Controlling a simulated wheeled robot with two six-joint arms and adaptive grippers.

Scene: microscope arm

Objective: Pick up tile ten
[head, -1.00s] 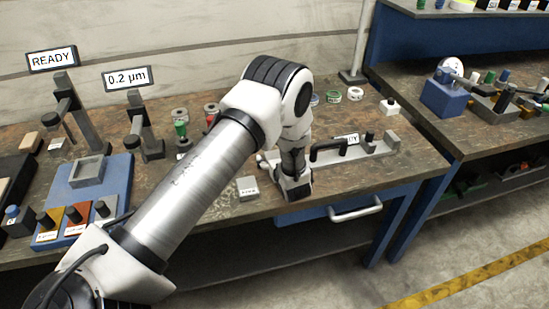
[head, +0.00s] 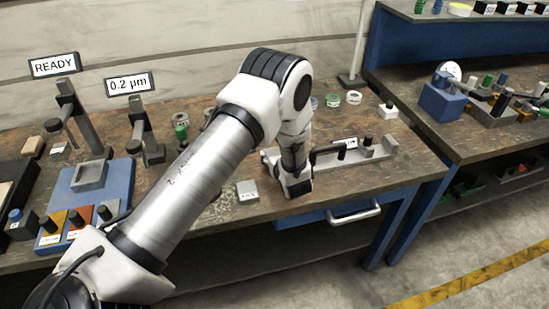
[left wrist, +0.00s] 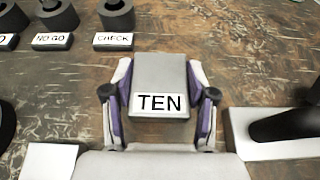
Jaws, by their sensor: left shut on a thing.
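Tile ten (left wrist: 160,82) is a grey square tile with a white label reading TEN. In the left wrist view it sits between the two fingers of my left gripper (left wrist: 160,104), which is shut on its sides. In the head view my left gripper (head: 296,190) points down near the front edge of the bench, and its own arm and fingers hide the tile. I cannot tell whether the tile touches the bench. My right gripper is not in view.
A grey fixture with a black handle (head: 328,152) stands just right of the gripper. A small grey block (head: 247,190) lies to its left. Labelled gauges, NO GO (left wrist: 52,41) and CHECK (left wrist: 113,40), stand beyond the tile. The blue drawer (head: 310,215) is below.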

